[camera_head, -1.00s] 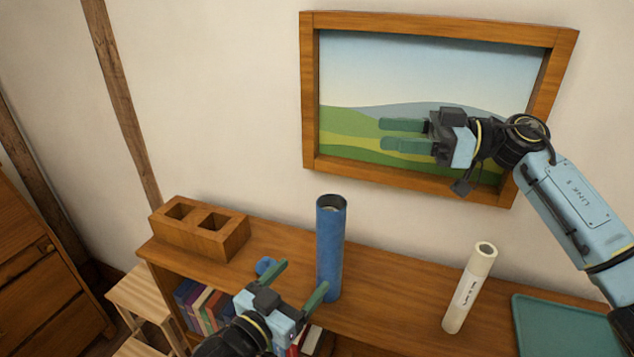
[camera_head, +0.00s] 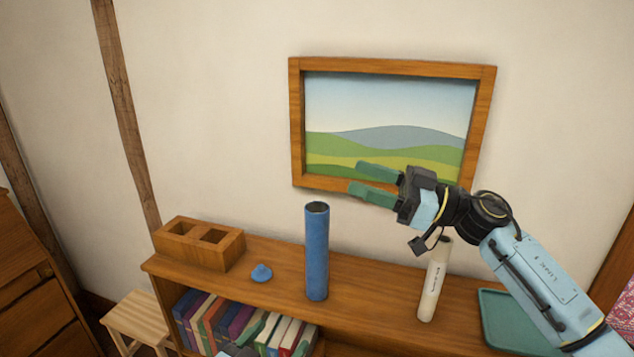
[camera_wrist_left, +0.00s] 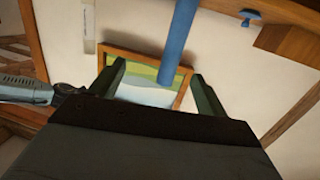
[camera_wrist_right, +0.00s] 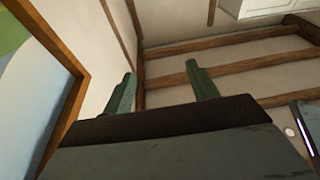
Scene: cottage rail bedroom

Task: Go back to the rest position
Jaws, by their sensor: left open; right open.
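My right gripper (camera_head: 357,177) is open and empty, raised above the shelf in front of the wall picture's lower right part. Its two green fingers (camera_wrist_right: 160,87) stand apart in the right wrist view. My left gripper (camera_head: 278,337) is low at the bottom edge of the head view, before the books, mostly cut off. In the left wrist view its fingers (camera_wrist_left: 157,85) are wide apart with nothing gripped. A blue tube (camera_head: 317,252) stands upright on the shelf, open at the top; it also shows in the left wrist view (camera_wrist_left: 181,38), beyond the fingers.
The shelf top (camera_head: 375,290) also carries a wooden two-hole block (camera_head: 198,248), a small blue cap (camera_head: 261,273), a white tube (camera_head: 432,287) partly behind my right arm, and a teal tray (camera_head: 497,325). Books (camera_head: 215,320) fill the shelf below. A framed picture (camera_head: 292,125) hangs behind.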

